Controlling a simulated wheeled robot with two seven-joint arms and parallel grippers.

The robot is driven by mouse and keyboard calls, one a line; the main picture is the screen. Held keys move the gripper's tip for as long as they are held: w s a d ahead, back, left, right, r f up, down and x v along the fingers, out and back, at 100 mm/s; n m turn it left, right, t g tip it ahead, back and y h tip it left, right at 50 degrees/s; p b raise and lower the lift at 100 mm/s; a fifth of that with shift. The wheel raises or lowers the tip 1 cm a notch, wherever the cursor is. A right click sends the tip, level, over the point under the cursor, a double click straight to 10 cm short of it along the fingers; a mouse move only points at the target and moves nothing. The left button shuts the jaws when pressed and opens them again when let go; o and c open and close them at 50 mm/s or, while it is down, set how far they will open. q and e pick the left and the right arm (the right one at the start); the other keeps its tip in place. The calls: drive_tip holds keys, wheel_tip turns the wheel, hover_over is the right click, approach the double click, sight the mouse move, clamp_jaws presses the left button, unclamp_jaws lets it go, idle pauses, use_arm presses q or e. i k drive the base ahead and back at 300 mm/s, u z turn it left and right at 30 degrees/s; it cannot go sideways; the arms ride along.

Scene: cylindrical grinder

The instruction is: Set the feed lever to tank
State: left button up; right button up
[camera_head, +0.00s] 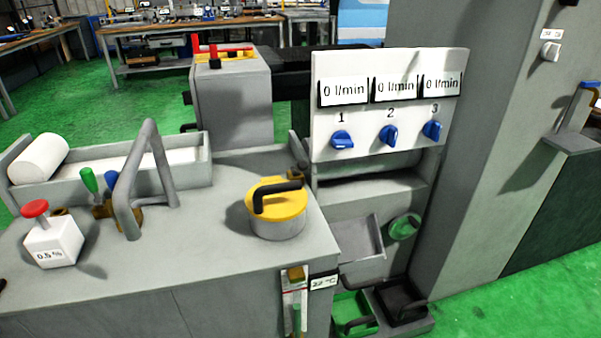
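No lever in view carries a label that I can read as feed or tank, so I cannot tell which one is the feed lever. A green-handled lever (89,180) and a blue-handled lever (111,179) stand on brass fittings on the grey bench top (190,250), partly behind a bent grey tube handle (152,150). A round grey container with a yellow lid (272,207) has a black bent handle (276,192) on top. Red and yellow parts (214,56) sit on a grey box at the back. Neither of my grippers is in view.
A white panel (325,145) has three blue knobs (388,135) under "0 l/min" displays. A red-topped white box (52,240) marked "0.5 %" and a trough (180,180) with a white roll (40,158) stand left. Green and black bins (352,314) sit low right.

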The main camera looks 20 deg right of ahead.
sight(302, 165)
drive_tip(key=u, duration=2.1)
drive_tip(key=k, duration=0.7)
drive_tip(key=z, duration=1.6)
